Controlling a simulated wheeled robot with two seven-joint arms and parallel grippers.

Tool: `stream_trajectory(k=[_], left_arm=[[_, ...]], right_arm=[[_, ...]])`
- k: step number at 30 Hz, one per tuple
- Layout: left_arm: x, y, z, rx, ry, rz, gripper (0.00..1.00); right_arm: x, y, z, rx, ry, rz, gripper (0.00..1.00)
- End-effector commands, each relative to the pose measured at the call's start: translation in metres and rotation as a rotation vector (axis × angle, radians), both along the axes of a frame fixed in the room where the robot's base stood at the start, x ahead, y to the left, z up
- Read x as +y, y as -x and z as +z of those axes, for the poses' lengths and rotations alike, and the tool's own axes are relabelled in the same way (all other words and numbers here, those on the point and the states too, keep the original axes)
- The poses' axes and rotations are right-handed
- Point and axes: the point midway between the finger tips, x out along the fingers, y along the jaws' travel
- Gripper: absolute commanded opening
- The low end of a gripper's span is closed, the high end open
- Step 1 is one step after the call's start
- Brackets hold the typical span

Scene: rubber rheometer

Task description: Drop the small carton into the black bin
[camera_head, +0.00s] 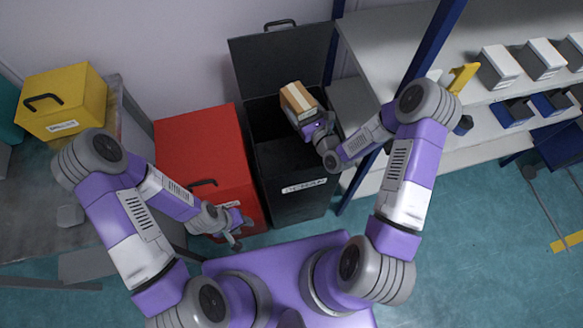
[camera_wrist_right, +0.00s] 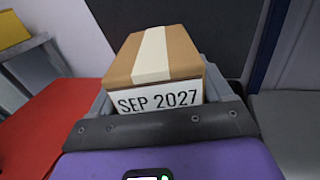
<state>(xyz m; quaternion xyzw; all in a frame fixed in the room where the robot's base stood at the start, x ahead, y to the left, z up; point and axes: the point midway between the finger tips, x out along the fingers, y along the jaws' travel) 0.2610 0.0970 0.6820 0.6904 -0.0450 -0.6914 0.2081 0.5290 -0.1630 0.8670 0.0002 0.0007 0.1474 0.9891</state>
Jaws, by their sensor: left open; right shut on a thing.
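The small carton (camera_head: 298,99) is brown with a pale tape strip, and its white label reads "SEP 2027" in the right wrist view (camera_wrist_right: 160,70). My right gripper (camera_head: 306,113) is shut on the carton and holds it over the opening of the black bin (camera_head: 292,185). The bin's lid (camera_head: 283,58) stands open at the back. My left gripper (camera_head: 234,236) is open and empty, in front of the red bin. The bin's inside is dark and partly hidden by the carton and my right gripper.
A closed red bin (camera_head: 200,150) stands directly left of the black bin. A yellow box (camera_head: 62,100) sits on a grey table at the left. Shelves (camera_head: 400,40) with several small boxes and a blue post stand close on the right.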

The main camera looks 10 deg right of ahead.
Motion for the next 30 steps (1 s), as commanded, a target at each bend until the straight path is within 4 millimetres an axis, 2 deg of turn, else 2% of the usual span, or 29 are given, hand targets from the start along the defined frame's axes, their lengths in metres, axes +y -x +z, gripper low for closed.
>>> stream_trajectory(k=[5,15,19,26,27,30], left_arm=[[0.0,0.0,-0.009,-0.001,0.0,-0.001,0.43],[0.0,0.0,-0.036,-0.001,0.0,-0.001,0.43],[0.0,0.0,-0.04,-0.001,0.0,-0.001,0.43],[0.0,0.0,-0.039,-0.001,0.0,-0.001,0.43],[0.0,0.0,-0.039,-0.001,0.0,-0.001,0.43],[0.0,0.0,-0.039,-0.001,0.0,-0.001,0.43]], right_arm=[[0.001,-0.001,-0.011,-0.004,0.0,0.002,0.31],[0.001,0.0,-0.05,-0.004,0.0,0.002,0.31],[0.001,0.0,-0.056,-0.004,0.0,0.002,0.31],[0.001,0.0,-0.056,-0.005,0.0,0.001,0.31],[0.001,0.0,-0.056,-0.005,0.0,0.001,0.8],[0.001,0.0,-0.056,-0.004,0.001,0.001,0.96]])
